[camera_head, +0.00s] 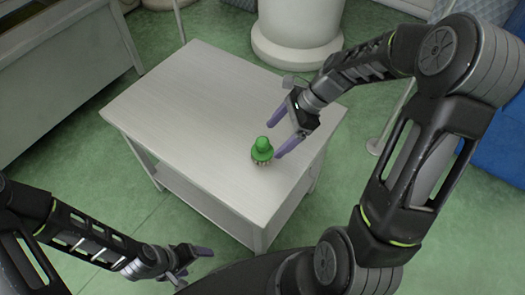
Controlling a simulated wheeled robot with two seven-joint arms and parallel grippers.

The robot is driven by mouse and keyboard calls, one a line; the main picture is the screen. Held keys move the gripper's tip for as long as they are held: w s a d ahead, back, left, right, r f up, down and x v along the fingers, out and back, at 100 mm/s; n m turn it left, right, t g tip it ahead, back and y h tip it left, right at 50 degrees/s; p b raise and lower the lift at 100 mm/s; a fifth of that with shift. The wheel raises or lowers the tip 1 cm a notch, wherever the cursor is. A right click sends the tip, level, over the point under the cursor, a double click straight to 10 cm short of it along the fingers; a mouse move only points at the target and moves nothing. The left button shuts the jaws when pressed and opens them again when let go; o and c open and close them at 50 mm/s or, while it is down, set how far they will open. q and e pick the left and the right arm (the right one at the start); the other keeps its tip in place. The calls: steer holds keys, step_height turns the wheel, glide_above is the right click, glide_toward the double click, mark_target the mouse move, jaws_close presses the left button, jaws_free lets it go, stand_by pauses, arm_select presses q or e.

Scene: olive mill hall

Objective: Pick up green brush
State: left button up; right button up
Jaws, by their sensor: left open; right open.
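The green brush (262,150) stands on the small light-grey table (183,112), near its right edge, with its knob up and pale bristles just visible below. My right gripper (281,137) is open, with its two purple fingers pointing at the brush from the upper right. The fingertips are close beside the brush; I cannot tell whether they touch it. My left gripper (196,263) is open and empty, low in the view, in front of the table and away from the brush.
The rest of the tabletop is clear. A large white round pedestal (297,35) stands behind the table. A grey metal bench or vat (65,80) is at the upper left. A blue object (500,150) is at the far right. Green floor (120,200) surrounds the table.

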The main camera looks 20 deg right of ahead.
mark_target(262, 151)
steer(key=shift+x, duration=1.3)
steer(key=b+x, duration=0.1)
steer(key=x, duration=0.4)
steer(key=shift+a+f+b, duration=0.1)
steer(key=shift+b, duration=0.2)
steer(key=c, duration=1.6)
steer(key=shift+o, duration=0.2)
